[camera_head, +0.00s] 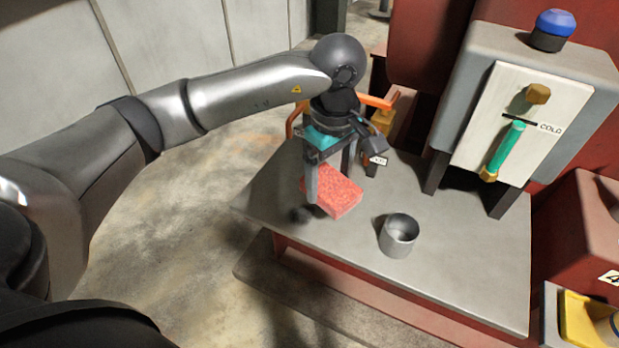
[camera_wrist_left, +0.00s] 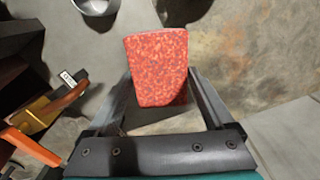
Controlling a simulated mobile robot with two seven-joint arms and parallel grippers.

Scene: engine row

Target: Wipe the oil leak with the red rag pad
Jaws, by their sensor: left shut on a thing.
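The red rag pad (camera_head: 338,196) is a speckled red block over the left part of the grey table (camera_head: 460,245). My left gripper (camera_head: 330,184) points down and is shut on the pad. In the left wrist view the pad (camera_wrist_left: 158,62) sits between the two fingers (camera_wrist_left: 158,88). I cannot tell whether its underside touches the table. A small dark patch (camera_head: 299,215) shows beside the pad, near the table's left edge; I cannot tell whether it is the oil leak. Any oil under the pad is hidden. My right gripper is not in view.
A grey metal cup (camera_head: 398,236) stands on the table right of the pad. Behind it is a grey unit with a green gauge tube (camera_head: 506,147). An orange-handled thing (camera_head: 378,102) is close behind my gripper. The table's front right is clear.

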